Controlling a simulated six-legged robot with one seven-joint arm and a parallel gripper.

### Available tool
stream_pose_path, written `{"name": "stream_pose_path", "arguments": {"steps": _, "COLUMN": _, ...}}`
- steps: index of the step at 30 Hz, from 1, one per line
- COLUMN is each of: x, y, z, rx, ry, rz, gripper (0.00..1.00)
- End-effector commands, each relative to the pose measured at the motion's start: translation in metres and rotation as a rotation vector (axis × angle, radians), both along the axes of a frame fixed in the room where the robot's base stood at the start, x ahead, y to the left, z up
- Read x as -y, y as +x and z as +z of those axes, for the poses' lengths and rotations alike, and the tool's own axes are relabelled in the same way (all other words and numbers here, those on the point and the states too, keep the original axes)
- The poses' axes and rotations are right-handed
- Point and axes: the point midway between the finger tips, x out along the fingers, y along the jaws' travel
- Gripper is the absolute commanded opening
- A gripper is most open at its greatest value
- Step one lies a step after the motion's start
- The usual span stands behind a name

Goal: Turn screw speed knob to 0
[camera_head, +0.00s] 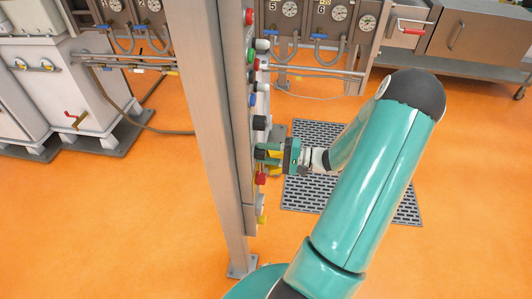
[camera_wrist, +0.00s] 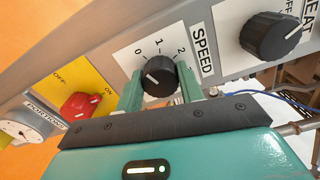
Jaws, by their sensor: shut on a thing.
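The black SPEED knob (camera_wrist: 160,68) sits on a white plate marked 0, 1 and 2 in the wrist view. It carries a short white line on the left part of its face; I cannot tell exactly which number it lines up with. My gripper (camera_wrist: 160,86) has one green finger on each side of the knob and is shut on it. In the head view my gripper (camera_head: 271,156) reaches the side of the upright panel from the right, and its fingers largely hide the knob.
A black HEAT knob (camera_wrist: 270,36) is to the right of the SPEED plate. A red OFF/ON knob (camera_wrist: 82,105) on a yellow plate is to the left, close to my left finger. The panel stands on a tall metal post (camera_head: 207,120).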

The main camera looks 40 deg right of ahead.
Motion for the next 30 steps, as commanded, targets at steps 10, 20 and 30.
{"name": "stream_pose_path", "arguments": {"steps": 10, "x": 0.0002, "y": 0.0001, "z": 0.0002, "rx": 0.010, "ry": -0.013, "rz": 0.000, "gripper": 0.15}}
{"name": "stream_pose_path", "arguments": {"steps": 20, "x": 0.0000, "y": 0.0002, "z": 0.0002, "rx": 0.009, "ry": -0.012, "rz": 0.000, "gripper": 0.59}}
{"name": "stream_pose_path", "arguments": {"steps": 30, "x": 0.0061, "y": -0.0068, "z": -0.0002, "rx": 0.008, "ry": -0.013, "rz": -0.002, "gripper": 0.59}}
